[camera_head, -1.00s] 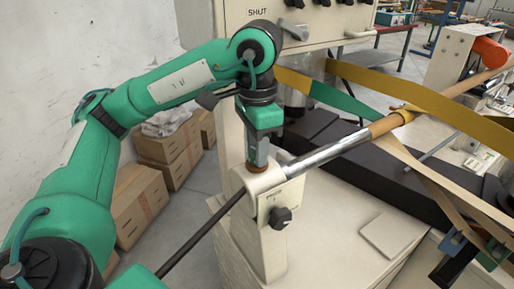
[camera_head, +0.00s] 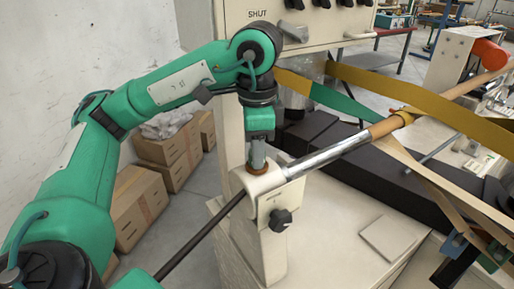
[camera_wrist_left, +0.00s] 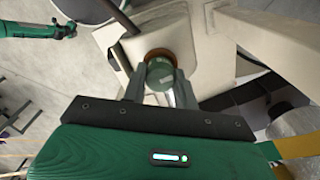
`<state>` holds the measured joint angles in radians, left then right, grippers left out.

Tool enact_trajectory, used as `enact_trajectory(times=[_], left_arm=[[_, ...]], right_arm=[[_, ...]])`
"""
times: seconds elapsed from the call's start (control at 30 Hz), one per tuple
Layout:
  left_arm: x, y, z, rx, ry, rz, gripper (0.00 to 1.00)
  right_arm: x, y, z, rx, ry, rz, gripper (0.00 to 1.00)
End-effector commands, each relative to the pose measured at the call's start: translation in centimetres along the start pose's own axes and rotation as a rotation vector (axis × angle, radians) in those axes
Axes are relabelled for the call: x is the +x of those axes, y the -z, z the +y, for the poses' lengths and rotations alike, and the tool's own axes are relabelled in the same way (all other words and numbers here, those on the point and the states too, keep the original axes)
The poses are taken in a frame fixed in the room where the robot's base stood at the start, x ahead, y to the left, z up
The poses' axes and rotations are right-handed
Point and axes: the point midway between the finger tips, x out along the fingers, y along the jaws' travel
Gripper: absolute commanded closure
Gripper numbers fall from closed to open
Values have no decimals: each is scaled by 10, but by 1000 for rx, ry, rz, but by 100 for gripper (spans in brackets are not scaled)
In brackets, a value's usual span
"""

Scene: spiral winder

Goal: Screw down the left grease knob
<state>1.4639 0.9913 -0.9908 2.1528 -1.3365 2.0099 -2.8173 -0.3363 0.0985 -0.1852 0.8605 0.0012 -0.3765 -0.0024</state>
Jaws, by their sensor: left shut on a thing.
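The left grease knob (camera_wrist_left: 160,72) shows in the left wrist view as a round green top with a brown-orange rim, between my fingers. It sits on top of the cream bearing block (camera_head: 270,210), where the brown-orange rim (camera_head: 257,170) shows in the head view. My left gripper (camera_head: 258,160) points straight down from above and is shut on the knob; its fingers (camera_wrist_left: 158,85) lie on either side of it. The fingers hide most of the knob in the head view.
A steel shaft (camera_head: 325,156) runs from the block to the upper right, with yellow and tan belts (camera_head: 410,95) around. A black knob (camera_head: 280,220) is on the block's front. A control panel (camera_head: 300,20) stands behind. Cardboard boxes (camera_head: 140,205) are on the floor at left.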

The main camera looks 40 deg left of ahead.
Motion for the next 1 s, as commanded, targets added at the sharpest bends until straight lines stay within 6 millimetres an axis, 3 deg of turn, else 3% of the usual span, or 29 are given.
enact_trajectory(times=[0.07,0.1,0.2,0.63,1.0], left_arm=[[-2,0,-1,-3,3,4,93],[-2,0,-1,-3,3,4,69],[-2,0,-1,-3,2,4,49],[-7,0,0,-2,2,2,49],[-52,0,-1,-2,4,3,49]], right_arm=[[0,0,-2,1,3,1,0],[0,1,-4,2,4,1,0],[0,1,-7,4,7,1,0],[-1,0,-15,8,16,0,0],[-5,-12,-7,2,8,-10,0]])
